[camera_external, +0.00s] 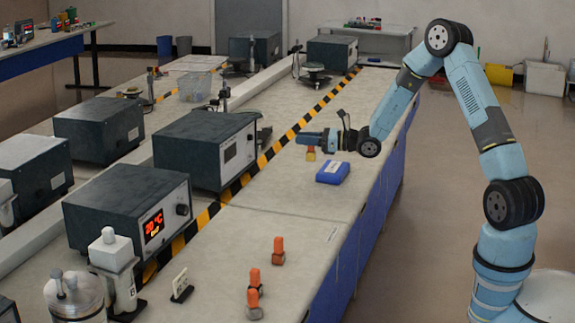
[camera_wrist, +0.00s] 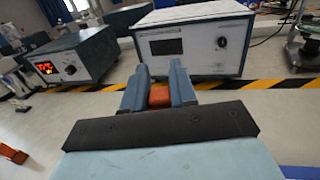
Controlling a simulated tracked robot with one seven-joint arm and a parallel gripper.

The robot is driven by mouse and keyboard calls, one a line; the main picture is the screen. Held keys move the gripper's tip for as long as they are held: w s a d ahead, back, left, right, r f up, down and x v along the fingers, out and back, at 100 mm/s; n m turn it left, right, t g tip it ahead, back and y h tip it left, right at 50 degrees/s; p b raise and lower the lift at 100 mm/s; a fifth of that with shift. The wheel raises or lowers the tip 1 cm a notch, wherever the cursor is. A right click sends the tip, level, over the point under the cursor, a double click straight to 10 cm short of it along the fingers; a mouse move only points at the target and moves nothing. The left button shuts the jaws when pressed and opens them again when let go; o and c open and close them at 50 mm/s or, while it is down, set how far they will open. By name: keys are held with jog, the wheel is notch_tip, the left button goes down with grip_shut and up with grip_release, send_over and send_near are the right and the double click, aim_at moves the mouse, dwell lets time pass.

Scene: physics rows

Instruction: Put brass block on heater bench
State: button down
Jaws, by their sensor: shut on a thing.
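My gripper (camera_external: 309,139) is above the bench, its fingers pointing left. It is shut on a small block with an orange top and a yellowish, brass-coloured lower part (camera_external: 311,155), which hangs below the fingers. In the wrist view, the block's orange top (camera_wrist: 159,96) shows between the two blue-grey fingers (camera_wrist: 159,80); its lower part is hidden. A dark box with a lit red temperature display (camera_external: 128,209) stands at the near left; it also shows in the wrist view (camera_wrist: 71,62). No readable label marks the heater bench.
A blue case (camera_external: 333,173) lies just below and right of the held block. A black-and-yellow striped strip (camera_external: 273,150) runs before another box (camera_external: 208,146).

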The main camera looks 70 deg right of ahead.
jog(key=shift+r, duration=2.65)
jog(key=w+a+n+g+y, duration=0.15)
jog(key=a+n+y, duration=0.35)
jog(key=a, duration=2.6)
jog(key=s+a+n+g+y, duration=0.15)
jog(key=s+a, duration=0.35)
jog(key=a, duration=0.6)
jog(key=s+a+g+y, duration=0.25)
jog(key=s+a, duration=0.25)
jog(key=a, duration=0.6)
notch_tip(320, 180, down, 10)
jog(key=shift+w+d+t, duration=0.15)
jog(key=shift+w+t, duration=0.2)
jog(key=shift+f, duration=0.15)
jog(key=shift+f, duration=3.9)
jog(key=shift+f, duration=0.1)
